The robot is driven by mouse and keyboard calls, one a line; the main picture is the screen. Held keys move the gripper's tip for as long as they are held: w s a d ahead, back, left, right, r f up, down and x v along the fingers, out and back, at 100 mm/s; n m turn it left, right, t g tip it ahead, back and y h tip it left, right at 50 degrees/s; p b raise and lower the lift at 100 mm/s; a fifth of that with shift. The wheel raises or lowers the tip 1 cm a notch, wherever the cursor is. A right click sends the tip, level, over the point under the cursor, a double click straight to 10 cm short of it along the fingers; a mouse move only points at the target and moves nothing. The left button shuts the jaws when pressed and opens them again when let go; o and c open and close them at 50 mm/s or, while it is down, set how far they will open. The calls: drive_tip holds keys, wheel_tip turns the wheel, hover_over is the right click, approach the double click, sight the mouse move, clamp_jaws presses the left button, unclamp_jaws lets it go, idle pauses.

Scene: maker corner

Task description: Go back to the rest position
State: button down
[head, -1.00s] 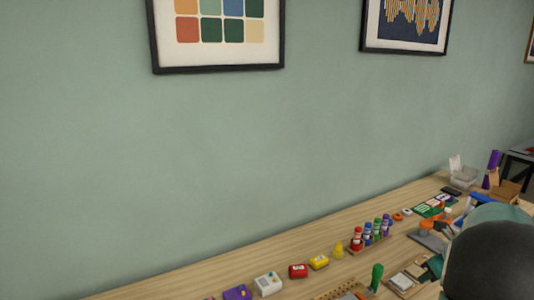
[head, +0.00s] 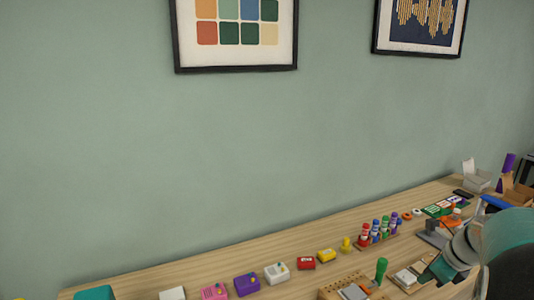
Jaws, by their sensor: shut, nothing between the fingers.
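Parts of my own arm, grey, teal and black, fill the lower right of the head view. The task names no object. The wooden bench (head: 220,262) runs from the lower left to the right along a green wall.
A row of small boxes lines the bench: pink (head: 214,291), purple (head: 246,285), white (head: 276,273), red (head: 306,263) and yellow (head: 326,256). A rack of coloured bottles (head: 375,233), a green-handled tool (head: 381,268) and a clear bin (head: 477,181) stand further right. Two framed pictures hang above.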

drive_tip(key=s+a+r+n, duration=0.3)
drive_tip(key=a+n, duration=0.4)
drive_tip(key=a, duration=0.2)
drive_tip(key=s+a+r+n, duration=0.3)
drive_tip(key=a+r+n, duration=0.1)
drive_tip(key=a+n, duration=0.4)
drive_tip(key=s+a+n+h, duration=0.1)
drive_tip(key=s+a+n, duration=0.9)
drive_tip(key=a+n, duration=0.2)
drive_tip(key=n, duration=0.2)
drive_tip(key=shift+s+n+t+h, duration=0.3)
drive_tip(key=shift+f, duration=0.1)
